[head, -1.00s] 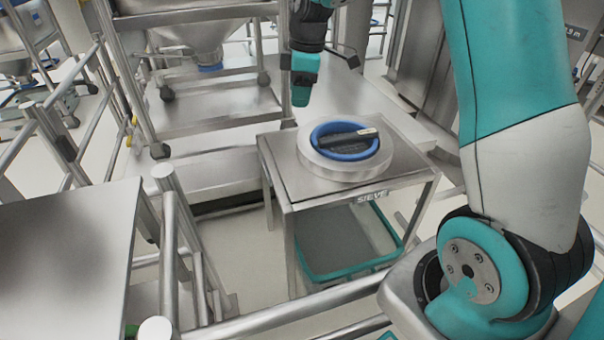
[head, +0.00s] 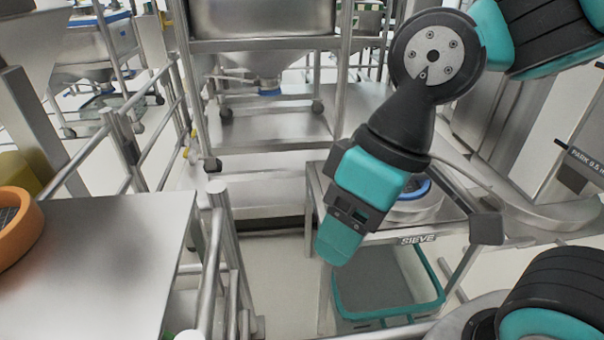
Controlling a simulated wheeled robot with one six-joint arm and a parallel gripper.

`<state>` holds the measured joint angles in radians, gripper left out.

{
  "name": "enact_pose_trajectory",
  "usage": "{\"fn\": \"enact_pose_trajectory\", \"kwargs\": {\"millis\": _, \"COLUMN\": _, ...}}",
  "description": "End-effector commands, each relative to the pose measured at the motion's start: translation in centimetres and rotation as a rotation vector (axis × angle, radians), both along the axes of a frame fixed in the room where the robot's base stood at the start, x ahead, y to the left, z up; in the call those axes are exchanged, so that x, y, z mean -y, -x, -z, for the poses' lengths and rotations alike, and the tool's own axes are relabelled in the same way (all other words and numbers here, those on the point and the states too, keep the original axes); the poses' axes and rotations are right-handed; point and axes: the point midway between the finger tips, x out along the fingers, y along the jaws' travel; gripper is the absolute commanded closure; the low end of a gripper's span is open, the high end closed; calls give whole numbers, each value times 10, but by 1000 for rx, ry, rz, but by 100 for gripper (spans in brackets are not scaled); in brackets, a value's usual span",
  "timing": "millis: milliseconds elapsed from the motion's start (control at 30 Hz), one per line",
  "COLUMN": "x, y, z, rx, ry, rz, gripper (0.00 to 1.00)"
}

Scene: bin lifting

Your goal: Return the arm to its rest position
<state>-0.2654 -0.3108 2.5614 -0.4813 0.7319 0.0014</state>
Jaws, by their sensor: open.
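My gripper (head: 340,240) hangs near the middle of the head view, pointing down and slightly left, in front of the small steel table marked SIEVE (head: 456,228). Its jaws are open and nothing shows between them. My teal and black wrist covers much of the table top. Behind it, the blue-rimmed round sieve (head: 424,189) on the table is mostly hidden.
A teal-rimmed bin (head: 440,290) stands under the sieve table. A bare steel table (head: 100,250) is at the left, with an orange ring-shaped object (head: 22,222) at its edge. Steel railings (head: 222,230) run between the tables. A wheeled steel hopper frame (head: 265,120) stands behind.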

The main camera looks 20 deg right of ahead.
Motion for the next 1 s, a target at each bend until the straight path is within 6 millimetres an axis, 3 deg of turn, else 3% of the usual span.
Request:
{"fn": "enact_pose_trajectory", "kwargs": {"millis": 167, "x": 0, "y": 0, "z": -47, "rx": 1, "ry": 0, "rz": 0, "gripper": 45}}
{"fn": "enact_pose_trajectory", "kwargs": {"millis": 400, "x": 0, "y": -1, "z": -131, "rx": 2, "ry": 0, "rz": 0, "gripper": 45}}
{"fn": "enact_pose_trajectory", "kwargs": {"millis": 500, "x": 0, "y": -1, "z": -156, "rx": 2, "ry": 0, "rz": 0, "gripper": 45}}
{"fn": "enact_pose_trajectory", "kwargs": {"millis": 1000, "x": 0, "y": -1, "z": -159, "rx": 2, "ry": 0, "rz": 0, "gripper": 45}}
